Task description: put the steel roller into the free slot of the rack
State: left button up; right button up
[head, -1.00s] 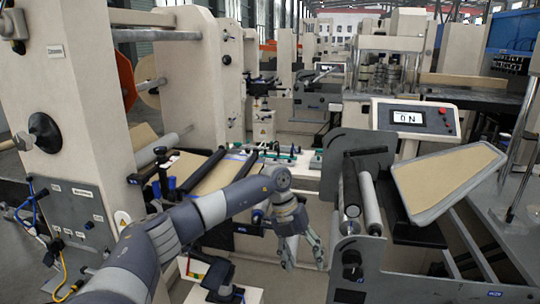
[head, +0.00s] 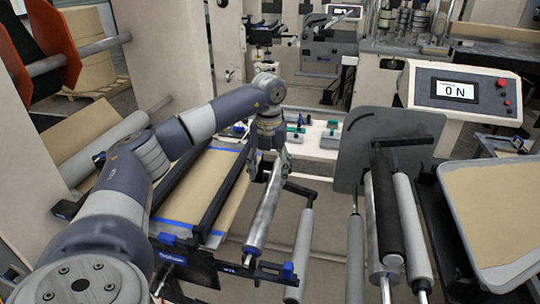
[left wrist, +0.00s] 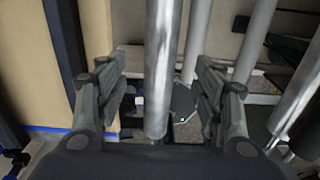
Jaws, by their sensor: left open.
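A shiny steel roller (head: 264,207) slopes from my left gripper (head: 271,150) down toward the front in the head view. In the left wrist view the roller (left wrist: 163,65) runs between the two fingers of my left gripper (left wrist: 162,92). The fingers are open, one on each side, with visible gaps to the roller. Its lower end is near blue and black fittings (head: 243,268); I cannot tell whether it rests on them. Another shiny roller (head: 372,225) stands beside a dark roller (head: 387,200) at the right. I cannot make out the free slot. My right gripper is not in view.
Grey rollers (head: 303,240) (head: 356,255) (head: 411,225) stand to the right of the steel roller. A grey side plate (head: 375,150) rises behind them. A brown web (head: 205,190) with blue edges lies left. A control panel (head: 463,92) and a tan-topped tray (head: 495,205) are at the right.

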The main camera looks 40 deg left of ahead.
aim_at(269, 195)
pick_arm(q)
jog(key=shift+s+d+f+b, duration=0.15)
jog(key=shift+s+f+b, duration=0.05)
jog(key=shift+f+b, duration=0.3)
jog(key=shift+s+d+f+b, duration=0.2)
jog(key=shift+f+b, duration=0.2)
jog(key=shift+b, duration=0.2)
jog(key=f+b, duration=0.2)
jog(key=f, duration=0.1)
jog(key=f+b, duration=0.1)
jog(key=shift+w+a+f+b, duration=0.2)
jog(key=shift+w+b, duration=0.05)
jog(key=shift+b, duration=0.05)
jog(key=shift+f, duration=0.35)
notch_tip(269, 195, down, 3)
jog(key=shift+r+b, duration=0.1)
jog(key=shift+b, duration=0.85)
jog(key=shift+f+b, duration=0.4)
jog(key=shift+f, duration=0.45)
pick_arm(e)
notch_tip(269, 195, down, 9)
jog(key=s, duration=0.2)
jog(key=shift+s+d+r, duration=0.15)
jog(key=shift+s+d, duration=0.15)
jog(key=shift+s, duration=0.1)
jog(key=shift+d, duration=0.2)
